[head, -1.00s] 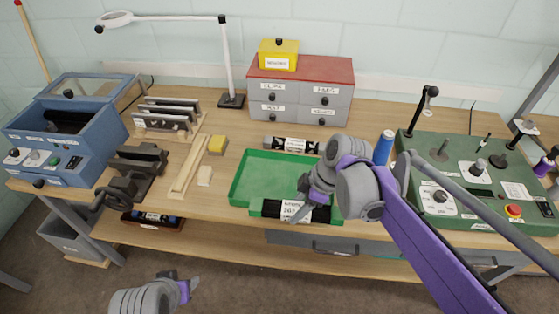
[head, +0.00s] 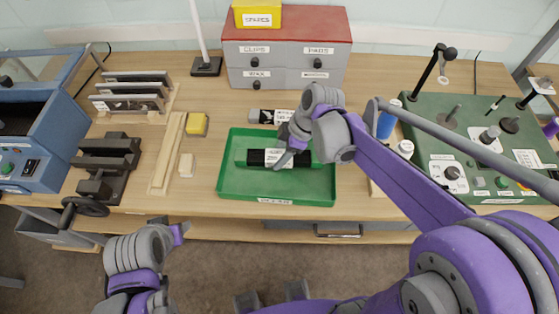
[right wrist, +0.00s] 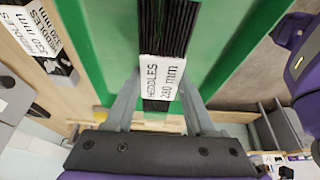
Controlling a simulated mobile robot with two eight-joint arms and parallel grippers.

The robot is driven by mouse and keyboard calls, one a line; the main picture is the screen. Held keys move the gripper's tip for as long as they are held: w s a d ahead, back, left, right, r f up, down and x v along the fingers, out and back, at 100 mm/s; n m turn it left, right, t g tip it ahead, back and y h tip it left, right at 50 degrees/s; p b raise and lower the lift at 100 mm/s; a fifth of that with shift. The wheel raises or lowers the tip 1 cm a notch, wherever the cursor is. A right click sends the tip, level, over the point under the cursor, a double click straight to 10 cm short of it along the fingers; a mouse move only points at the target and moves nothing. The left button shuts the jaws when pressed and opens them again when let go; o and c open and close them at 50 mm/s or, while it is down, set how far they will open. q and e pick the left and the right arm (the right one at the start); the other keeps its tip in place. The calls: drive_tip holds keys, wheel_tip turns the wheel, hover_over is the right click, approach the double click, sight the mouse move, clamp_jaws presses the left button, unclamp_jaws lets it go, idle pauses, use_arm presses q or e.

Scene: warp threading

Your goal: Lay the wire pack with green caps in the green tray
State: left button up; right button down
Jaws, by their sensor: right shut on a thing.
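The wire pack (head: 265,158) is a dark bundle with a white label and green end caps. It lies crosswise over the inside of the green tray (head: 275,195), toward its back half. In the right wrist view the pack (right wrist: 162,70) shows its dark wires and a label reading HEDDLES 280 mm. My right gripper (head: 290,156) is shut on the pack near its middle; its two fingers (right wrist: 160,108) flank the label. I cannot tell whether the pack touches the tray floor. My left gripper (head: 182,231) is in front of the table, away from the pack; its jaw opening is unclear.
Another labelled pack (head: 270,116) with a grey end lies just behind the tray. A yellow block (head: 197,124) and wooden strips (head: 169,153) lie left of the tray. A blue spool (head: 387,121) and green control box (head: 475,145) stand right. A drawer cabinet (head: 287,50) stands behind.

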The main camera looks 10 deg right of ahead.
drive_tip(key=shift+w+f, duration=0.15)
drive_tip(key=shift+f, duration=2)
drive_tip(key=shift+f, duration=0.1)
drive_tip(key=shift+c, duration=1.3)
unclamp_jaws()
